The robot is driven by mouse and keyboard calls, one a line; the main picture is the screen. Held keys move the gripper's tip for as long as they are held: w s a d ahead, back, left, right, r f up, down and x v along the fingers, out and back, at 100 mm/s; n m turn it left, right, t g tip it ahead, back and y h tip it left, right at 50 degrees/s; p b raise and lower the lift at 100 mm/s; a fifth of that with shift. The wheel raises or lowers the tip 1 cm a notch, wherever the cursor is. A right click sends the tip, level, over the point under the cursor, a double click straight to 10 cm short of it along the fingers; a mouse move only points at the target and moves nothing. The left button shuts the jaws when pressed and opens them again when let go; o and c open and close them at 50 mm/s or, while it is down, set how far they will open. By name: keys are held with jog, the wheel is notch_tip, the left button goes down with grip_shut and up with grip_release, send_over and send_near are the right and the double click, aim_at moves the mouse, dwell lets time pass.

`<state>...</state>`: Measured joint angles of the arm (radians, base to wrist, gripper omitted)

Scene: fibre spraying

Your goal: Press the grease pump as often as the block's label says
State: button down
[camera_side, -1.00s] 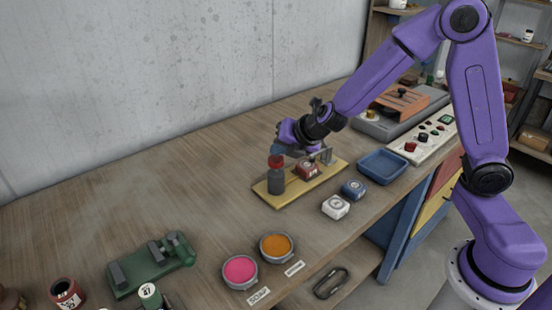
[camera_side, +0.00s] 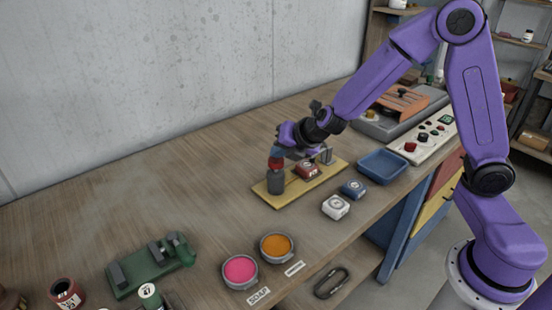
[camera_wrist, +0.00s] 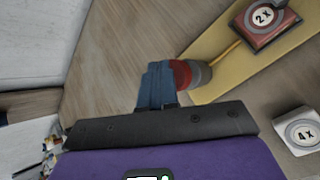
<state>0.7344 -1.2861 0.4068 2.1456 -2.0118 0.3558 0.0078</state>
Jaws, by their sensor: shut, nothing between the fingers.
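The grease pump (camera_side: 275,184) is a dark grey cylinder with a red head (camera_side: 276,164), upright at the left end of a yellow board (camera_side: 320,184). It also shows in the wrist view as a red head (camera_wrist: 181,73) and grey body (camera_wrist: 201,75). My gripper (camera_side: 277,152) is shut and empty, its blue fingertips (camera_wrist: 157,84) at the top of the red head, seemingly touching it. A red block (camera_side: 307,171) on the board carries a label reading "2X" (camera_wrist: 264,16).
A white block marked "4X" (camera_wrist: 303,133) and a blue block (camera_side: 354,188) stand in front of the board. A blue tray (camera_side: 382,166) is to the right. Pink (camera_side: 240,269) and orange (camera_side: 276,247) pots and a green device (camera_side: 150,264) are at the front left.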

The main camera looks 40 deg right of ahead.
aim_at(279, 161)
jog(key=shift+f, duration=0.85)
dwell(0.8)
jog(key=shift+r, duration=1.6)
jog(key=shift+r, duration=2.5)
dwell(0.4)
jog(key=shift+r, duration=1.9)
jog(key=shift+f, duration=0.2)
